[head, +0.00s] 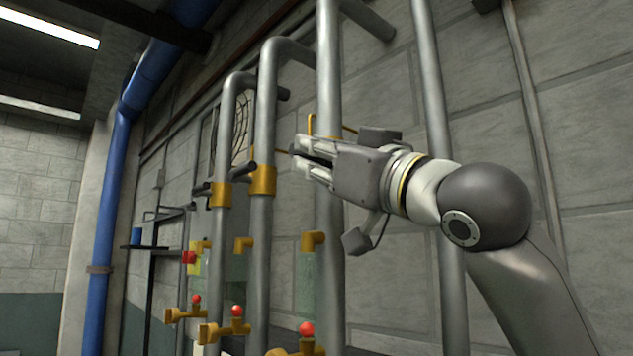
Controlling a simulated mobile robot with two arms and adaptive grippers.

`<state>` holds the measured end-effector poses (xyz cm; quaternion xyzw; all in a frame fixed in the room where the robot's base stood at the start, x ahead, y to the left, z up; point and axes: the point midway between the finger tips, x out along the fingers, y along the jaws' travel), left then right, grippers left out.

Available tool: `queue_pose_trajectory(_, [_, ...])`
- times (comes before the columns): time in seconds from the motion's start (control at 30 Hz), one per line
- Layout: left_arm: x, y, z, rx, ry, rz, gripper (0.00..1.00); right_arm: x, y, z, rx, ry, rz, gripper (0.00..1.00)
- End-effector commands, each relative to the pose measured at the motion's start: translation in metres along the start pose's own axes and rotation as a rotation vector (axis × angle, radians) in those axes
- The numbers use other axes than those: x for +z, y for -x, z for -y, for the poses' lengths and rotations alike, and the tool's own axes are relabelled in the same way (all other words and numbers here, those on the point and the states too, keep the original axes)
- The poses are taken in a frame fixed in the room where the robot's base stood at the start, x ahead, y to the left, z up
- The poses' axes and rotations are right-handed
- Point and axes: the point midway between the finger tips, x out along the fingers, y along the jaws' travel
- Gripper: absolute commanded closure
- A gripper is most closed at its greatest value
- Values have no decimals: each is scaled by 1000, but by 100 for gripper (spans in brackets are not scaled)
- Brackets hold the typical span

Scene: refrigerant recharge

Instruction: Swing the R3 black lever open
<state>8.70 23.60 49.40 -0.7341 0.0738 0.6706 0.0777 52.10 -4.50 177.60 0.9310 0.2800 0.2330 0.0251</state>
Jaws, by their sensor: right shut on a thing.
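My right gripper (312,162) reaches in from the right in front of the nearest of three grey vertical pipes (329,85). It is shut on a black lever (283,151), whose dark end shows just left of the fingertips. The valve body on this pipe is mostly hidden behind the gripper. No R3 label is readable. The other two pipes carry brass valves (262,181) and (220,195), each with its own black lever (251,171). My left gripper is not in view.
Brass taps with red knobs (306,329) stand low in front of the pipes. Another grey pipe (436,90) runs behind my right arm. A blue pipe (105,220) and a dark shelf with a blue cup (136,236) are at the left.

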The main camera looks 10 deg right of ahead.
Motion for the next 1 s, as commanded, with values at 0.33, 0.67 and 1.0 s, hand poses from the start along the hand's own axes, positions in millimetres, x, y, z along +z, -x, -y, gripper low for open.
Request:
queue_pose_trajectory(0.33, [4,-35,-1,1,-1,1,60,13,0,3,29,-2,-149,100])
queue_pose_trajectory(0.67, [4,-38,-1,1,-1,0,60,12,-1,3,35,-1,-181,100])
queue_pose_trajectory(1.0, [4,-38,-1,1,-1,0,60,13,-2,3,34,-1,-179,73])
